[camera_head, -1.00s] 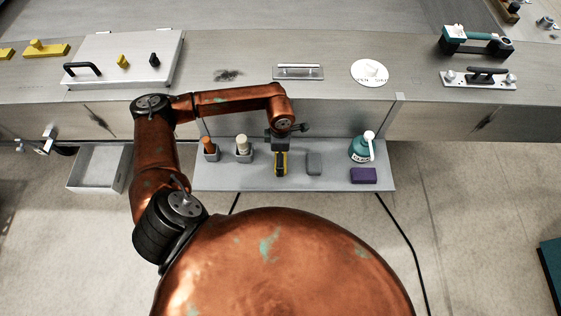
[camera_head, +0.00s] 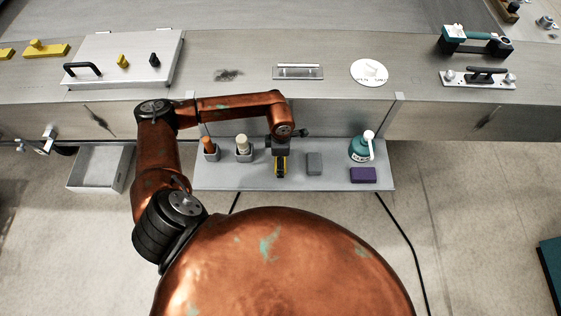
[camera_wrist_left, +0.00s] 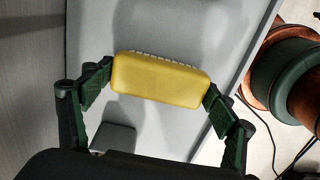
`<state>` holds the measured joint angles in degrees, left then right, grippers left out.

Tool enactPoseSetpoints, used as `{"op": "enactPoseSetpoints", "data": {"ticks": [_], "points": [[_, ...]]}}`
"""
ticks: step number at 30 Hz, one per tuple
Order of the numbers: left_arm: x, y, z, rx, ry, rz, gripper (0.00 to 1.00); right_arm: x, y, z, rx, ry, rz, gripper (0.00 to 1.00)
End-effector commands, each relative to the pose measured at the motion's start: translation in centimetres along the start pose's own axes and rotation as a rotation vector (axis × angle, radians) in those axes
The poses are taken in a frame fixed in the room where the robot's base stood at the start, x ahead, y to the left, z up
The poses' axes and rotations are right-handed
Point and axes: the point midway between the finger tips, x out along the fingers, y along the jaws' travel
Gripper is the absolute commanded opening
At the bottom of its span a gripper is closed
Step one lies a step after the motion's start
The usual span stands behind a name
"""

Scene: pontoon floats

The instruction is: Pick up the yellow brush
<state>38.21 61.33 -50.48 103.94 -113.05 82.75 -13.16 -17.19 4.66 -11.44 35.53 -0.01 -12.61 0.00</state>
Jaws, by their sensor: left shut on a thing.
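The yellow brush (camera_wrist_left: 160,80) is a yellow block with a row of pale bristles along one edge in the left wrist view. The two green-padded fingers of my left gripper (camera_wrist_left: 157,92) press on its two ends. The gripper hides most of the brush there. I cannot tell whether the brush is clear of the tray. My right gripper is not in view.
The grey tray (camera_head: 330,180) also holds an orange-handled tool (camera_head: 209,145), a cream-handled tool (camera_head: 243,144), a grey block (camera_head: 314,163), a teal bottle (camera_head: 360,150) and a purple block (camera_head: 363,175). The steel bench edge stands just behind. An open drawer (camera_head: 98,170) is at left.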

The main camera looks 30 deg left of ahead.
Motion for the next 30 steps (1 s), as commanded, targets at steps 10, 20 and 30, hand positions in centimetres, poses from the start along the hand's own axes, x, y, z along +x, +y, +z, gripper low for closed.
{"op": "enactPoseSetpoints", "data": {"ticks": [10, 20, 30], "points": [[-0.1, 0.0, 0.0, 0.0, 0.0, 0.0, 0.54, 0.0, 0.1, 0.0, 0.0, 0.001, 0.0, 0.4], [-2.7, 0.1, 0.1, 0.0, -0.002, 0.003, 0.54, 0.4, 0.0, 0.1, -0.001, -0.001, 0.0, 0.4], [-9.6, 1.4, 5.9, 0.004, -0.005, 0.003, 0.54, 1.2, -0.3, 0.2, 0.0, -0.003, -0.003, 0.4]]}}
